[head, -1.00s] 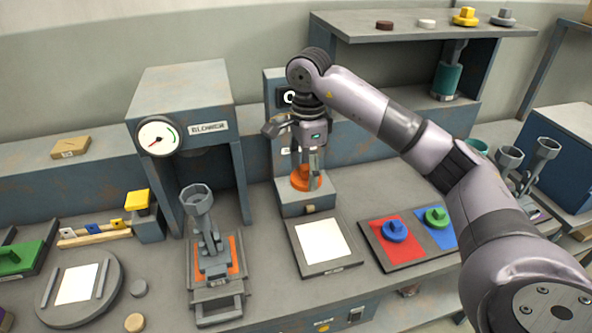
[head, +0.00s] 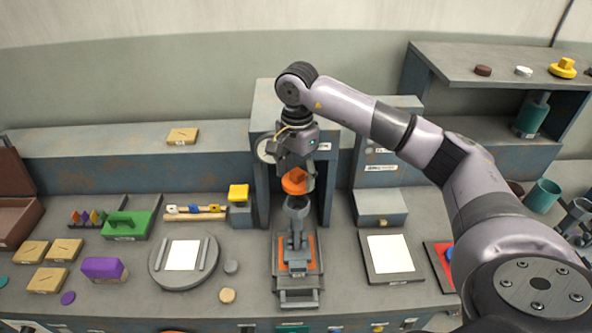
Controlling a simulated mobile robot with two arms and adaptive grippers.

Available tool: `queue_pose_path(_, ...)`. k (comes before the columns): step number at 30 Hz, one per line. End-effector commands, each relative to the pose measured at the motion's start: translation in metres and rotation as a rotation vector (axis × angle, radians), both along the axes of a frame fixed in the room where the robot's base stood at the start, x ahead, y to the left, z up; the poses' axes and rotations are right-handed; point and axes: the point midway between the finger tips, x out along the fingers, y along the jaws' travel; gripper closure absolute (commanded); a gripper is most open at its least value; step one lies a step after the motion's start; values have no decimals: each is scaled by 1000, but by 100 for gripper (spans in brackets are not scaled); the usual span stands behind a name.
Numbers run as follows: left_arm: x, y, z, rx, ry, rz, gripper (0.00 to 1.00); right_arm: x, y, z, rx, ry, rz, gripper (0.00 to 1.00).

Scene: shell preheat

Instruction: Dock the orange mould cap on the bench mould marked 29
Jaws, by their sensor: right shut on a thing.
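My right gripper (head: 299,168) points down and is shut on the orange mould cap (head: 294,186), partly covered by the fingers. The cap is held in the air in front of the grey-blue cabinet. In the picture it appears just above the grey cup-topped tool (head: 296,222); I cannot tell the gap. Several tan square blocks with small marks lie on the bench, at the left (head: 65,250), (head: 30,252), (head: 47,281) and on the back ledge (head: 182,137). Their marks are too small to read, so I cannot tell which thing is marked 29. My left gripper is not in view.
A round plate with a white square (head: 209,262), a purple block (head: 103,268) and a green block (head: 128,224) stand left. A yellow-topped post (head: 238,194) is near the cabinet. The grey stand (head: 380,208) at the right has a clear top. A shelf (head: 490,62) holds small caps.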

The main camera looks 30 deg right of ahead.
Motion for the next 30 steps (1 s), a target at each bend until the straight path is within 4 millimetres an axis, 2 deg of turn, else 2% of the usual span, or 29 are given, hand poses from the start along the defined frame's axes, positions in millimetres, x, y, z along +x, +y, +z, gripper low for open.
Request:
queue_pose_path(6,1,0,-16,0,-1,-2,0,0,0,-26,0,1,0,69)
queue_pose_path(13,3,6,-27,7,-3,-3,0,0,0,-45,1,0,-1,69)
queue_pose_path(30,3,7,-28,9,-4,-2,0,0,0,-48,0,-1,-1,69)
